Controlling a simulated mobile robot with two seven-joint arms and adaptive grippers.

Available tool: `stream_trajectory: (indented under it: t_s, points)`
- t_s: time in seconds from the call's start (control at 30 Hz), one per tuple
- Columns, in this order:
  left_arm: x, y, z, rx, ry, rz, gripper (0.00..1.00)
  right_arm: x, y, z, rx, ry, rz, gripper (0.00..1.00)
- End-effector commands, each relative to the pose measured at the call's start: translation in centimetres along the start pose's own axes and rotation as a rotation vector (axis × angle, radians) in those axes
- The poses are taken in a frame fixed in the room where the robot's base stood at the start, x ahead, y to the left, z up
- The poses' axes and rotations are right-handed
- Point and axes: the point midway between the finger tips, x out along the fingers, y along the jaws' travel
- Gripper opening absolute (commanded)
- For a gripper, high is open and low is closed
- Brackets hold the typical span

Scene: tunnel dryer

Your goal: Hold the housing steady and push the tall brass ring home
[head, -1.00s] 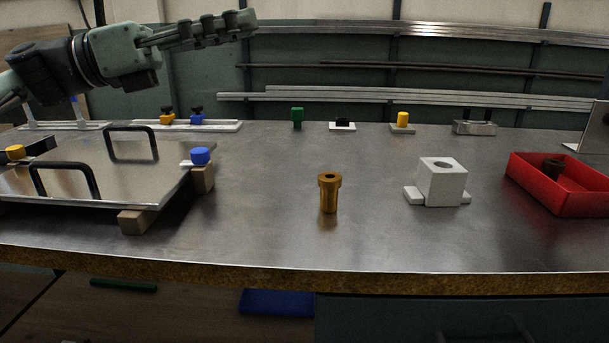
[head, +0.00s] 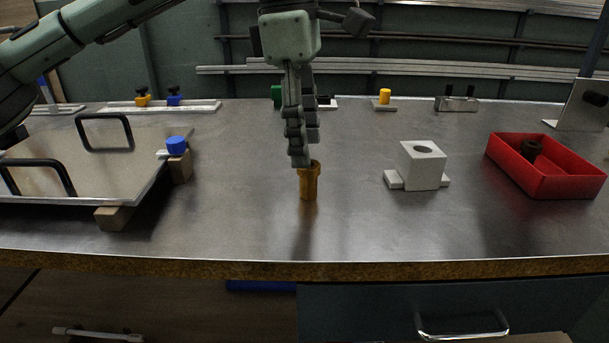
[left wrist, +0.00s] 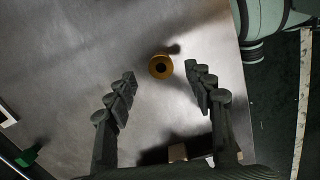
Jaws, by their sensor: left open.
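The tall brass ring (head: 309,183), a flanged tube, stands upright on the steel bench in the head view. From above in the left wrist view, the brass ring (left wrist: 160,67) shows its round flange and dark bore. The housing (head: 423,166) is a pale block with a round hole in its top and feet at its base, right of the ring. My left gripper (head: 301,160) points down at the ring, its fingertips overlapping the ring's top in the head view. In the left wrist view the left gripper (left wrist: 160,80) is open, with the ring between and slightly beyond its fingertips. My right gripper is not seen.
A red tray (head: 540,180) holding a dark brown flanged part (head: 531,149) stands right of the housing. A metal plate with black handles (head: 105,165) lies at the left on wooden blocks. Small fixtures line the back edge. The bench between ring and housing is clear.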

Motion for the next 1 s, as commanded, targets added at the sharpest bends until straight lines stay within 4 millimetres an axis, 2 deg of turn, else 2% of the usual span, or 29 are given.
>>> stream_trajectory:
  t_s: [0.17, 0.4, 0.67, 1.0]
  points:
    - [1.6, -0.1, -0.1, 0.001, -0.002, -0.002, 0.53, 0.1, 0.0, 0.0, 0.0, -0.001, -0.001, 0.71]
    - [5.1, -0.2, -0.2, 0.001, -0.004, -0.003, 0.53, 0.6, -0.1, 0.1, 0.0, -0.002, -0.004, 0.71]
    - [5.7, -0.1, -0.1, 0.002, -0.005, 0.0, 0.53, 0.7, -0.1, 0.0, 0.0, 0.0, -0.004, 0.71]
    - [5.7, -0.1, -0.1, 0.002, -0.005, 0.0, 0.12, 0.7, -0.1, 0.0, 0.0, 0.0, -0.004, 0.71]
